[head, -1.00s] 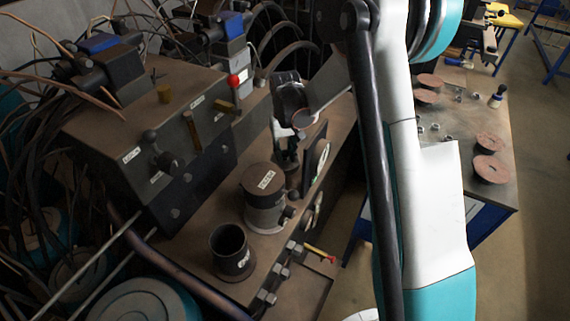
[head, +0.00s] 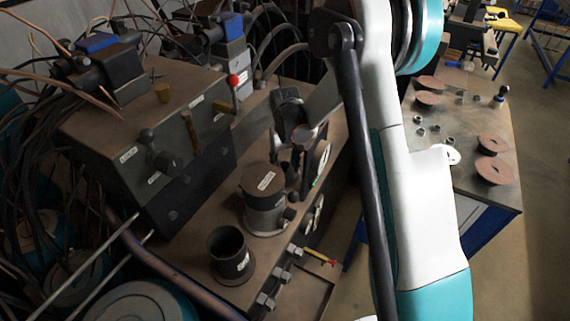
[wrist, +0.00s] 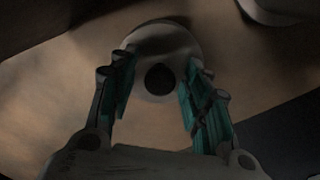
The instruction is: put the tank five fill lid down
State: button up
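My gripper (wrist: 159,66) is open in the wrist view, its teal-padded fingers apart on either side of a pale round piece (wrist: 184,42) with a dark round centre. Contact does not show, and I cannot tell whether this piece is the fill lid. In the head view my gripper (head: 292,168) points down over the tank top, just behind and right of a capped fill neck (head: 265,190). An uncapped neck (head: 231,252) stands in front of it, its dark mouth facing up. The small labels are too blurred to read, so I cannot tell which is tank five.
A dark control box (head: 150,130) with levers and a red knob (head: 233,80) stands left of the necks. Bolts and a red-yellow handle (head: 320,257) line the tank's front edge. A side table (head: 470,110) at right holds flap discs (head: 494,172) and nuts.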

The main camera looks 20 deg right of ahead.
aim_at(285, 163)
notch_tip(285, 163, up, 13)
jog(key=p, duration=0.4)
jog(key=s+r+t, duration=0.3)
jog(key=s+r, duration=1)
jog(key=r, duration=0.1)
jog(key=s+r+t, duration=0.2)
jog(key=s+t, duration=0.2)
jog(key=s, duration=1.1)
jog(key=shift+s+r, duration=0.15)
jog(key=shift+s, duration=0.05)
jog(key=shift+c, duration=1.3)
jog(key=shift+a, duration=0.15)
